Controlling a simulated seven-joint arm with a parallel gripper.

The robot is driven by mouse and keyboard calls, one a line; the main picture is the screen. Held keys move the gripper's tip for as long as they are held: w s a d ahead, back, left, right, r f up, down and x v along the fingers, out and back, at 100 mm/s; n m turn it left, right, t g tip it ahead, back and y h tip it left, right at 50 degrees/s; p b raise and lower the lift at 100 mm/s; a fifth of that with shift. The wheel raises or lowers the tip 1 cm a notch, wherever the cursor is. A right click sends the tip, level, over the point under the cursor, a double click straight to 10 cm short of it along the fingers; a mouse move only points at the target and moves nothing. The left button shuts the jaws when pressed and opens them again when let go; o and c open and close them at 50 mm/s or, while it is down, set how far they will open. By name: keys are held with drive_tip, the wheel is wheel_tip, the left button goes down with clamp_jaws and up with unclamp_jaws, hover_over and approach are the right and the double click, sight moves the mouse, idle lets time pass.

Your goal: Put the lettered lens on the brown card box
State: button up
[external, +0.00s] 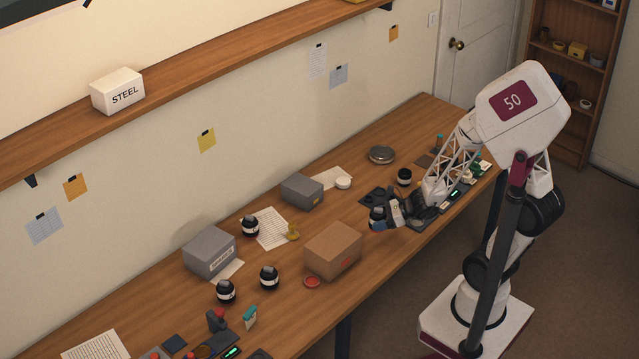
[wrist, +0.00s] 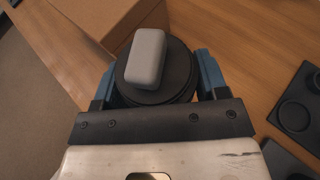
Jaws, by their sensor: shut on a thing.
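My gripper (external: 378,222) is shut on a black cylindrical lens (external: 377,213), at the front part of the table just right of the brown card box (external: 333,250). In the wrist view the lens (wrist: 178,82) sits between the blue fingers (wrist: 157,85), with a grey block-like piece on its top. No lettering on it can be read. The brown card box also shows at the top left of the wrist view (wrist: 92,20); its top looks bare. Other black lenses with pale bands stand at the left (external: 250,227), (external: 269,277), (external: 225,291) and one farther right (external: 404,177).
Two grey boxes (external: 209,252), (external: 302,191) stand toward the wall. A red round lid (external: 312,282) lies in front of the brown box, and a small yellow figure (external: 293,231) behind it. A dark tray with round recesses (wrist: 299,101) lies to the right of my gripper.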

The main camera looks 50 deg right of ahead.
drive_tip(key=s+a+r+n+g+y, duration=0.2)
drive_tip(key=s+a+r+n, duration=0.1)
drive_tip(key=s+a+r, duration=0.6)
drive_tip(key=shift+a+g, duration=0.4)
drive_tip(key=shift+a, duration=0.65)
hover_over(333, 240)
drive_tip(key=shift+a+f, duration=0.1)
drive_tip(key=shift+f, duration=0.65)
drive_tip(key=shift+f, duration=0.15)
drive_tip(key=shift+f, duration=1.65)
drive_tip(key=shift+s+f, duration=0.1)
drive_tip(key=shift+f, duration=0.35)
